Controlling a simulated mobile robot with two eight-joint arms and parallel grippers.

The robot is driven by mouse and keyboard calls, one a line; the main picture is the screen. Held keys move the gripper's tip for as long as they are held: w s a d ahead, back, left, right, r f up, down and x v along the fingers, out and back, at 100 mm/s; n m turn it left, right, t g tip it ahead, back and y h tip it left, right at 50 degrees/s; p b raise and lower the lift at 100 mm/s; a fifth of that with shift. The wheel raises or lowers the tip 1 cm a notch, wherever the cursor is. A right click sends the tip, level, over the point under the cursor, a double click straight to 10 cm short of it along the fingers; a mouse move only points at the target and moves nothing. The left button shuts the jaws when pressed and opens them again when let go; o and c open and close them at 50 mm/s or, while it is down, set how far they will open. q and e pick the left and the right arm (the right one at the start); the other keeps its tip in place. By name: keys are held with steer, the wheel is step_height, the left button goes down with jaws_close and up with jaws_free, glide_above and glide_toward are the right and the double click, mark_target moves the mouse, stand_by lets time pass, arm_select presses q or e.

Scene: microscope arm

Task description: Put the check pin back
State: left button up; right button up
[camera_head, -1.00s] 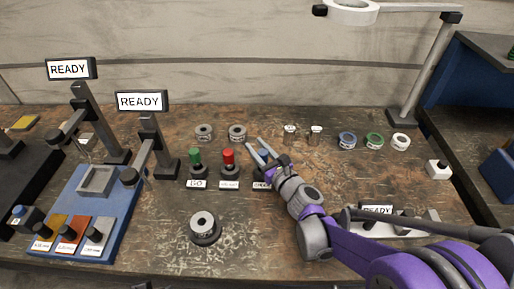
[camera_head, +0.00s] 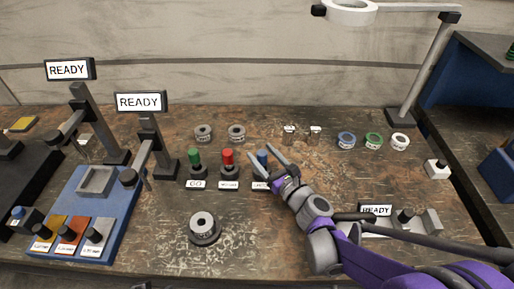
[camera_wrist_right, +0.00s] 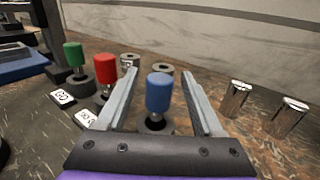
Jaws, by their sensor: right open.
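The blue-handled pin (camera_head: 262,158) stands upright in a dark round holder behind a small label, at the right end of a row of pins. It also shows in the right wrist view (camera_wrist_right: 159,93), between the two fingers. My right gripper (camera_head: 266,166) is open around the blue pin, with a gap on each side. A red pin (camera_head: 228,158) and a green pin (camera_head: 194,158) stand upright in their holders to the left. A dark round base with a metal ring (camera_head: 203,227) sits at the front middle. Which pin is the check pin is unclear. My left gripper is out of view.
Metal rings (camera_head: 237,132) stand behind the pins. Two metal cylinders (camera_head: 289,132) and several coloured rings (camera_head: 374,140) are at the back right. A blue tray fixture (camera_head: 120,218) stands at left. A READY device (camera_head: 376,211) is beside my right arm.

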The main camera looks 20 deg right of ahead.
steer(key=v, duration=0.8)
steer(key=shift+s, duration=0.2)
